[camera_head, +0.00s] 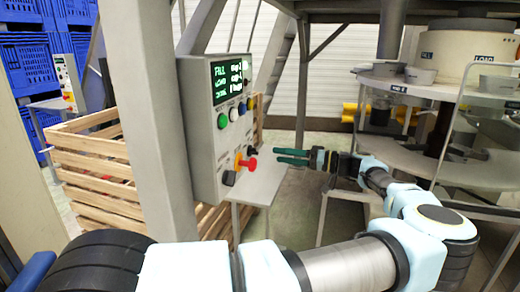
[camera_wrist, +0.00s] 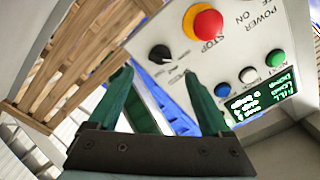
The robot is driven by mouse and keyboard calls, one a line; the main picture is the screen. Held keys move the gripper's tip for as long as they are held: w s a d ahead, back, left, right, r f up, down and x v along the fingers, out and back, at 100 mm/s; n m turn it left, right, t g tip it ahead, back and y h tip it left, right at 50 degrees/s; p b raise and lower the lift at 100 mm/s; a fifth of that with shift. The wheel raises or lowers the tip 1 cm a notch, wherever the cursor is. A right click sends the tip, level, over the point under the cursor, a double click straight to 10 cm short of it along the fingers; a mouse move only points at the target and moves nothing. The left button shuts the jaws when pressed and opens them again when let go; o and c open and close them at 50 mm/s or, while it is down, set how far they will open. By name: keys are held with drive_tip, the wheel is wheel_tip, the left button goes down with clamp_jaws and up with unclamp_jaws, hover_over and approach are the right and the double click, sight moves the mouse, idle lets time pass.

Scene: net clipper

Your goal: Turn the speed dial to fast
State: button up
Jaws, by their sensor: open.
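The speed dial (camera_wrist: 160,53) is a small black knob on the light grey control panel (camera_wrist: 235,45). In the wrist view, which shows the panel upside down, it lies just beyond the gap between my fingertips. Small marks sit beside it, too small to read. In the head view the dial (camera_head: 252,151) is a dark knob near the red stop button (camera_head: 247,163). My gripper (camera_head: 276,156) has green fingers and points left toward the panel face. In the wrist view my gripper (camera_wrist: 158,76) is open and empty, its fingers apart and seemingly not touching the dial.
The red stop button on its yellow base (camera_wrist: 203,22) is close to the dial. Green, white and blue buttons and a lit screen (camera_head: 231,79) are also on the panel. A wooden crate (camera_head: 95,165) stands behind the post. A round machine (camera_head: 465,62) stands right.

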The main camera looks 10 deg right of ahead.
sight(257, 152)
drive_tip(key=p+x, duration=0.2)
drive_tip(key=x, duration=0.3)
drive_tip(key=shift+w+a+r+p, duration=0.15)
drive_tip(key=shift+a+r+p, duration=0.05)
drive_tip(key=shift+a+p, duration=0.1)
drive_tip(key=shift+w+a+f, duration=0.2)
drive_tip(key=shift+w+a, duration=0.1)
drive_tip(key=shift+a, duration=0.2)
clamp_jaws()
